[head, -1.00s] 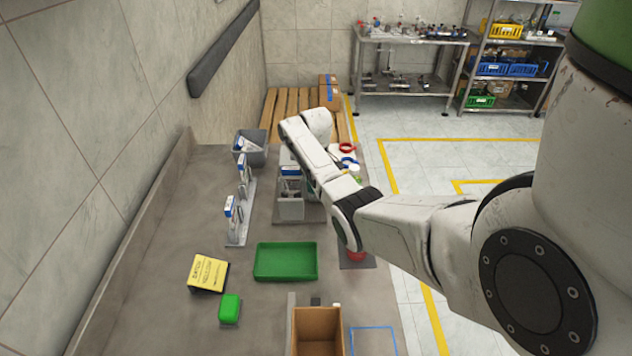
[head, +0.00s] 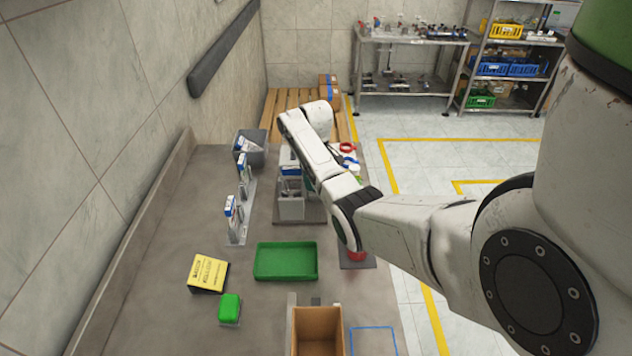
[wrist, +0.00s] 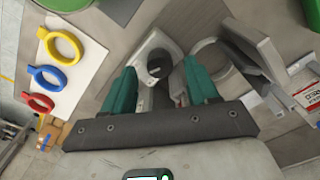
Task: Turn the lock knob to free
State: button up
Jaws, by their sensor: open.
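In the wrist view my gripper (wrist: 160,85) is open, its two teal fingers spread apart. In the head view the grey feeder station (head: 291,207) stands on the bench, partly covered by my arm. My gripper is hidden behind the arm there.
Yellow (wrist: 62,46), blue (wrist: 47,78) and red (wrist: 38,103) rings lie left of my gripper. A grey upright bracket (wrist: 252,45) stands close on the right. On the bench are a green tray (head: 286,262), a yellow sign (head: 208,272) and an open cardboard box (head: 318,330).

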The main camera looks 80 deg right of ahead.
notch_tip(320, 180, up, 9)
jog(key=b, duration=0.1)
dwell(0.4)
